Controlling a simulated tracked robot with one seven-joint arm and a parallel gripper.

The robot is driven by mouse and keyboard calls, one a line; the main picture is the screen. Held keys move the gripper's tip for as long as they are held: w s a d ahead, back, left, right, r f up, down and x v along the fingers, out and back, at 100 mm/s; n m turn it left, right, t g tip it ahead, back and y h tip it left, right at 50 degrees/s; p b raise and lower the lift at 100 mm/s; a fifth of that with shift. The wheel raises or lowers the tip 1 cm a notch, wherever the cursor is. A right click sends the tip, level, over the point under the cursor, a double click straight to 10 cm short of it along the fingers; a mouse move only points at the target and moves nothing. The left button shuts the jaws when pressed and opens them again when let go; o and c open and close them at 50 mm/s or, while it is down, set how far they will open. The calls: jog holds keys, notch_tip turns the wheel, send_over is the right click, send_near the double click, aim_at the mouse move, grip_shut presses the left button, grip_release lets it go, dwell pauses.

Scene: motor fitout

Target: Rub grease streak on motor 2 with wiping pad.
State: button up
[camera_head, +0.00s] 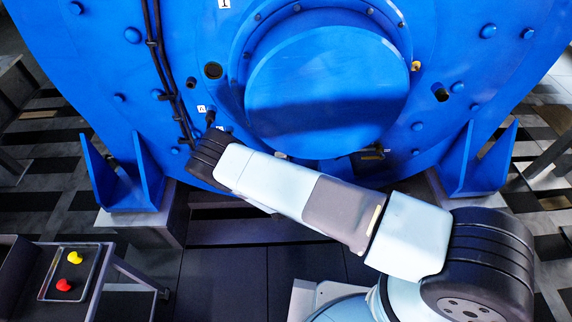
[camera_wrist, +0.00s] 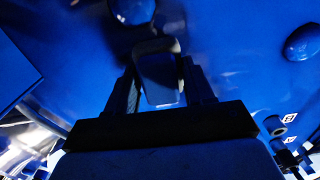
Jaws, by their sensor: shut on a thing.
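The large blue motor housing (camera_head: 325,95) fills the head view, with a round cover at its middle; I cannot read a motor number 2 for certain. It also fills the wrist view as a dark blue surface (camera_wrist: 70,60). My gripper (camera_wrist: 160,75) is shut on a small, dark, rounded block, apparently the wiping pad (camera_wrist: 161,80), close to the blue surface. I cannot tell whether the pad touches it. In the head view my arm reaches left to the housing's lower left, and its wrist hides the gripper and pad. I cannot make out a grease streak.
Dark cables (camera_head: 165,70) run down the housing's left side. Bolt heads and small fittings stick out around the cover. Blue support feet (camera_head: 127,175) stand at both lower sides. A tray (camera_head: 50,292) with a yellow knob (camera_head: 75,257) and a red knob (camera_head: 64,285) is at lower left.

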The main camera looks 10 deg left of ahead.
jog(key=shift+a+r, duration=0.15)
jog(key=shift+a, duration=0.55)
jog(key=shift+r, duration=0.95)
jog(key=shift+w+d+f, duration=0.1)
jog(key=shift+w+d, duration=0.05)
jog(key=shift+d, duration=0.85)
jog(key=shift+w+d, duration=0.1)
jog(key=shift+d, duration=0.85)
